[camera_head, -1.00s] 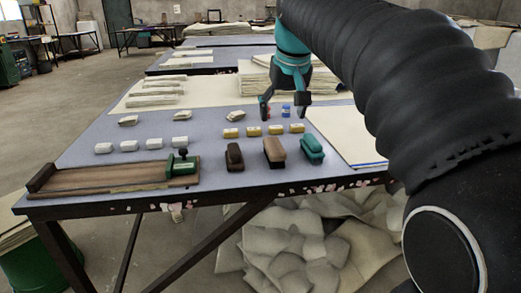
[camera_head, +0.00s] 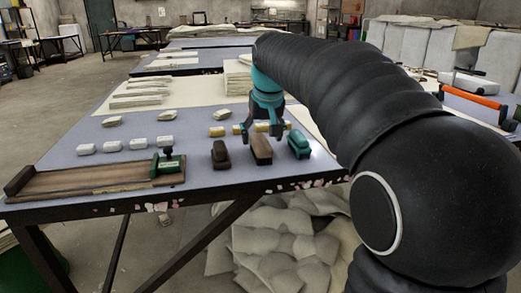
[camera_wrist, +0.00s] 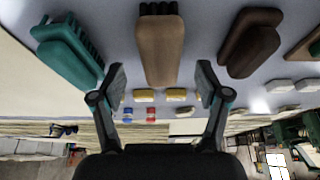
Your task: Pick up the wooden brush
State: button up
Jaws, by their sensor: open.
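The wooden brush (camera_head: 262,153), with a mid-brown block, lies on the blue-grey table top near its front edge, between two other brushes. In the wrist view the wooden brush (camera_wrist: 160,48) is at top centre, with dark bristles at its far end. My gripper (camera_head: 262,134) is open and empty, just behind and above the wooden brush in the head view. In the wrist view my gripper's fingers (camera_wrist: 160,86) are spread on either side of the brush's line, wider apart than its block. I see no contact with it.
A dark brown brush (camera_head: 220,154) lies left of the wooden brush and a teal brush (camera_head: 299,144) right of it, with narrow gaps. Small yellow blocks (camera_head: 217,131) lie behind. A wooden board with a green fitting (camera_head: 95,180) lies to the left.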

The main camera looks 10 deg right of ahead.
aim_at(261, 141)
jog(key=shift+x, duration=1.7)
jog(key=shift+w+f, duration=0.1)
jog(key=shift+f, duration=0.1)
jog(key=c, duration=1.3)
